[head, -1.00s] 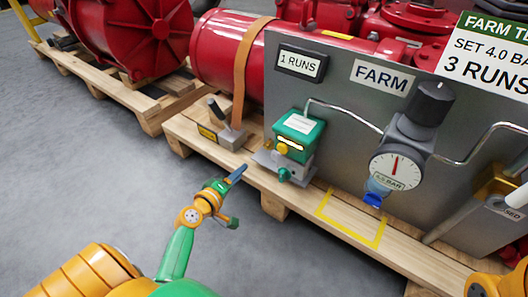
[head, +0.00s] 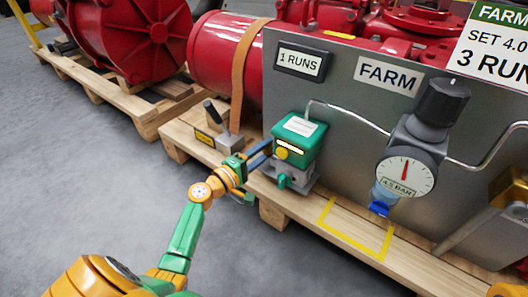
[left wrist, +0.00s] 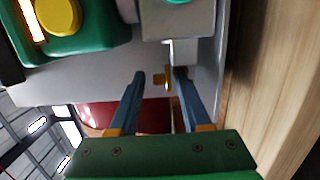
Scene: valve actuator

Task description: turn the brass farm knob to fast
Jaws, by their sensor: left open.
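The green valve actuator (head: 298,140) stands on the pallet in front of the FARM panel, with a yellow button (head: 282,153) and a teal knob (head: 284,181) on it. My left gripper (head: 266,152) is at the actuator's left side. In the left wrist view the open blue fingers (left wrist: 158,73) point at the actuator's grey lower block (left wrist: 185,20). A small brass knob (left wrist: 165,79) shows between the fingertips, close to them; I cannot tell whether either finger touches it. In the head view the gripper hides this knob. My right gripper is not in view.
A gauge (head: 405,175) with a black knob (head: 441,100) is right of the actuator. A yellow-outlined patch (head: 345,238) of pallet is bare. A sign reads 1 RUNS (head: 300,62).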

